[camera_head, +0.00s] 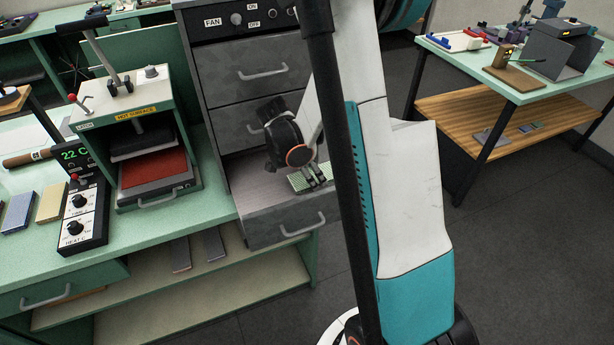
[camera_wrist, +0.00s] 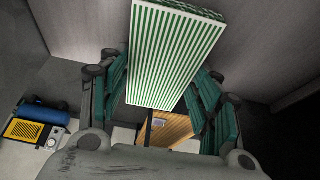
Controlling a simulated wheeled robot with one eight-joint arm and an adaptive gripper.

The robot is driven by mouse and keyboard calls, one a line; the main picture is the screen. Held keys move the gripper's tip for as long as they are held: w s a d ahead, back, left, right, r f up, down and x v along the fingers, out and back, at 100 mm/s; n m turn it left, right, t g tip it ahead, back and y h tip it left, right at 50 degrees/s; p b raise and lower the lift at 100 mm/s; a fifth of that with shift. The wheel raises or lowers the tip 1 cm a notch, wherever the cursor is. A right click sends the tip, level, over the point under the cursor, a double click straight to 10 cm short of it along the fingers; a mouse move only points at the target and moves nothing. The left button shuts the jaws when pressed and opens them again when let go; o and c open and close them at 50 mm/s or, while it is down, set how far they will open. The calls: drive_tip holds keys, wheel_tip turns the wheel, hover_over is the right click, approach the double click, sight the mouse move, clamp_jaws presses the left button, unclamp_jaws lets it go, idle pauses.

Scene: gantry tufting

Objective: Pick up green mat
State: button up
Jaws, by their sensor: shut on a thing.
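The green mat (camera_head: 298,182) is a small rectangular block with green and white stripes. It is at the open drawer (camera_head: 285,222) of the dark grey cabinet. My gripper (camera_head: 316,176) reaches into the drawer from above and is shut on the mat. In the wrist view the mat (camera_wrist: 176,58) fills the upper middle, its striped face toward the camera, with teal finger links on both sides. The fingertips are mostly hidden behind the mat. I cannot tell whether the mat touches the drawer floor.
Two shut drawers sit above the open one, under a fan panel (camera_head: 240,20). A hot press (camera_head: 140,140) with a red pad stands on the green bench to the left. Coloured slabs (camera_head: 50,202) lie farther left. Another table (camera_head: 520,80) stands at right, with open floor before it.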

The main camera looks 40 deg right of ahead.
drive_tip(key=shift+d, duration=0.45)
drive_tip(key=o, duration=1.1)
